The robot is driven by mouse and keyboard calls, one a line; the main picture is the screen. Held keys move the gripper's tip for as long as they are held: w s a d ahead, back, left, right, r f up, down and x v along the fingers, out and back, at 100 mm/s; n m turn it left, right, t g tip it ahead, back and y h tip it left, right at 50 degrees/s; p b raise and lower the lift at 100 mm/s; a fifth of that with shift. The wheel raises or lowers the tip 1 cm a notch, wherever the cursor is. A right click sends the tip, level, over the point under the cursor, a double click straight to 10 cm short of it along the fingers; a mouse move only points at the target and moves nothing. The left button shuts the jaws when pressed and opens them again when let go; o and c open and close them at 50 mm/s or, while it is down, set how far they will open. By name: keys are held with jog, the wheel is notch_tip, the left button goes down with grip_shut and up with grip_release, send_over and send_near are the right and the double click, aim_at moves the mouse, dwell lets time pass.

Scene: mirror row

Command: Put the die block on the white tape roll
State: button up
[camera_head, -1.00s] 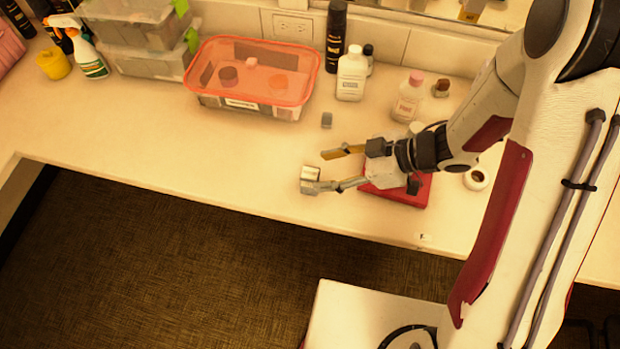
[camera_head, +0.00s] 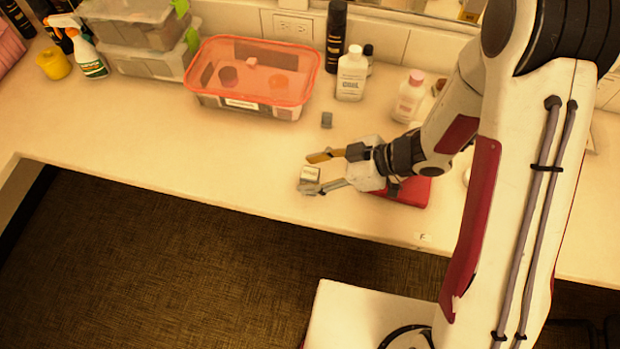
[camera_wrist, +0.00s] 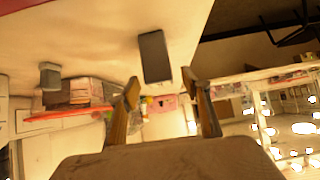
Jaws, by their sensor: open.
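A small metallic block (camera_head: 310,174), which I take to be the die block, stands on the counter near its front edge; no markings are readable. It also shows as a grey block (camera_wrist: 154,57) in the wrist view, ahead of my fingertips. My gripper (camera_head: 316,172) is open, its fingers pointing left, one on the far side of the block and one on the near side in the head view. In the wrist view my gripper (camera_wrist: 161,86) shows a gap between its fingers. The white tape roll (camera_head: 467,177) is almost hidden behind my arm; only a sliver shows.
Another small grey block (camera_head: 327,120) stands farther back. A red flat object (camera_head: 414,192) lies under my wrist. White bottles (camera_head: 351,74) and a bin with a red lid (camera_head: 253,75) stand at the back.

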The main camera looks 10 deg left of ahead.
jog(key=shift+a+f, duration=0.35)
jog(key=shift+a, duration=0.15)
grip_shut()
